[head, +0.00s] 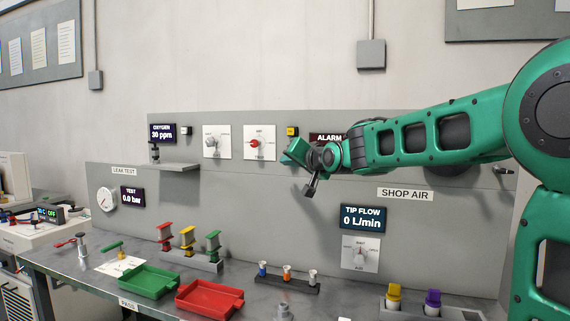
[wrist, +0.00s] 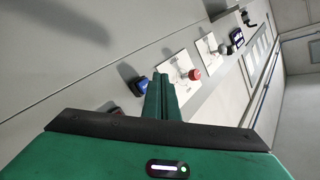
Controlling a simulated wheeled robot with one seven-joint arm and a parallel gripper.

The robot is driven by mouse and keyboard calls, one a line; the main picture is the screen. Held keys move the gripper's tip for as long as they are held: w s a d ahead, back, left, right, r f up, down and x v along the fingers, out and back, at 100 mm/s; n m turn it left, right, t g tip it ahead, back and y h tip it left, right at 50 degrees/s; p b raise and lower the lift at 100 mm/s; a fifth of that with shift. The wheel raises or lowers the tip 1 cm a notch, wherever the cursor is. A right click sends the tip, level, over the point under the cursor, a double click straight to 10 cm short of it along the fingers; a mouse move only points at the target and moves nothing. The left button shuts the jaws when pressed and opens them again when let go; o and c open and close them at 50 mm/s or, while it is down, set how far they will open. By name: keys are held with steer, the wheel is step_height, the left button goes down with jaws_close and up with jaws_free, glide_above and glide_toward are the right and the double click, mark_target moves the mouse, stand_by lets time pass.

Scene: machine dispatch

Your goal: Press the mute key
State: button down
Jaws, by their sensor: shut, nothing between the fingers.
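A small yellow key (head: 292,131) in a dark housing sits on the upper grey panel, left of the ALARM display (head: 325,138). It seems to be the mute key, but its lettering is too small to read. In the wrist view the key at that place (wrist: 136,84) looks blue, just left of my fingertips. My gripper (head: 290,147) is close in front of the panel, just below the yellow key. In the wrist view its green fingers (wrist: 161,80) are together and empty. Whether they touch anything cannot be told. My arm partly covers the ALARM display.
A red knob (head: 255,143) and a grey knob (head: 210,142) are left of the key, with a small pale key (head: 185,131) beside the OXYGEN display (head: 162,132). A shelf (head: 175,166) juts out lower left. Trays and fittings cover the bench below.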

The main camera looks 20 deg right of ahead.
steer(key=shift+w+d, duration=0.35)
steer(key=shift+w, duration=0.1)
steer(key=shift+w+d+r, duration=0.1)
steer(key=shift+w+d, duration=0.45)
steer(key=shift+w, duration=0.05)
stand_by(2.9)
steer(key=shift+s+a, duration=0.55)
steer(key=shift+s, duration=0.2)
steer(key=shift+s+a, duration=0.75)
steer(key=shift+s, duration=0.25)
steer(key=shift+s+a, duration=0.7)
steer(key=shift+s, duration=0.3)
